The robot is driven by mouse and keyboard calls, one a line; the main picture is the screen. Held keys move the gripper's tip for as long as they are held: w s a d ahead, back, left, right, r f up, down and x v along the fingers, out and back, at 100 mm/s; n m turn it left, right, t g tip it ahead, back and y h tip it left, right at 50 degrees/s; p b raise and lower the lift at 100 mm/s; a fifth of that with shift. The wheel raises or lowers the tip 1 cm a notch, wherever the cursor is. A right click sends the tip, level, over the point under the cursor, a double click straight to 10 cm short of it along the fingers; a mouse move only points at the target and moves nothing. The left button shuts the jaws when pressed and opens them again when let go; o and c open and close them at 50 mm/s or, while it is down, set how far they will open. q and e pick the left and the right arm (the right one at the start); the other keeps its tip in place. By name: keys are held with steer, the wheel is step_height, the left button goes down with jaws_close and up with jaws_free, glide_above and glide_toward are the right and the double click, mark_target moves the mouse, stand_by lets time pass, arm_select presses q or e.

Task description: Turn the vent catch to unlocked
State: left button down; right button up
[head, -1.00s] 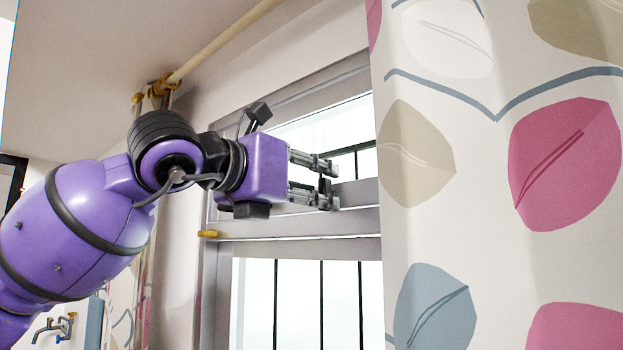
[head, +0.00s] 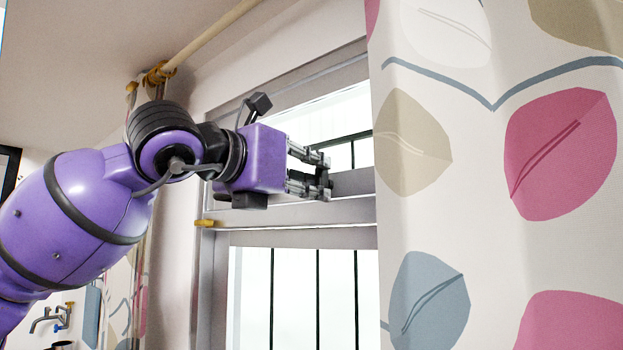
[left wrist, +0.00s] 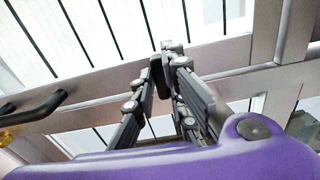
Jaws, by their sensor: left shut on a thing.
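The vent catch (head: 324,181) is a small dark piece at the window's upper bar. It also shows as a black lever between the fingertips in the left wrist view (left wrist: 158,76). My left gripper (head: 322,177) reaches in from the left, with one finger above and one below the catch. It is shut on the catch; the fingers hide part of it and its exact angle is hard to tell. In the left wrist view the fingertips (left wrist: 170,62) meet at the catch against the grey frame. My right gripper is not in view.
A patterned curtain (head: 480,170) hangs close to the right of my left gripper. The grey window frame (head: 300,238) lies behind it, with a barred pane below. A yellow fitting (head: 205,222) sits on the frame at left. A curtain rod (head: 205,40) runs above.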

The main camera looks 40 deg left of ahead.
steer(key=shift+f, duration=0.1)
arm_select(q)
steer(key=m+b, duration=0.1)
steer(key=m, duration=0.4)
steer(key=shift+d+f, duration=0.15)
steer(key=m+b, duration=0.1)
steer(key=m, duration=0.3)
steer(key=shift+m, duration=0.4)
steer(key=m, duration=0.3)
steer(key=shift+d+f+m+b, duration=0.1)
steer(key=shift+m+b, duration=0.2)
steer(key=shift+b, duration=0.05)
steer(key=m, duration=0.4)
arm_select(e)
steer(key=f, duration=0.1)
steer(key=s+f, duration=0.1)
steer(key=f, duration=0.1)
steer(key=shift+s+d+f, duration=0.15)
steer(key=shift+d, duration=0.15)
arm_select(q)
steer(key=shift+m, duration=0.3)
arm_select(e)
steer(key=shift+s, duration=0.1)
arm_select(q)
steer(key=c, duration=1.8)
jaws_free()
steer(key=shift+o, duration=0.2)
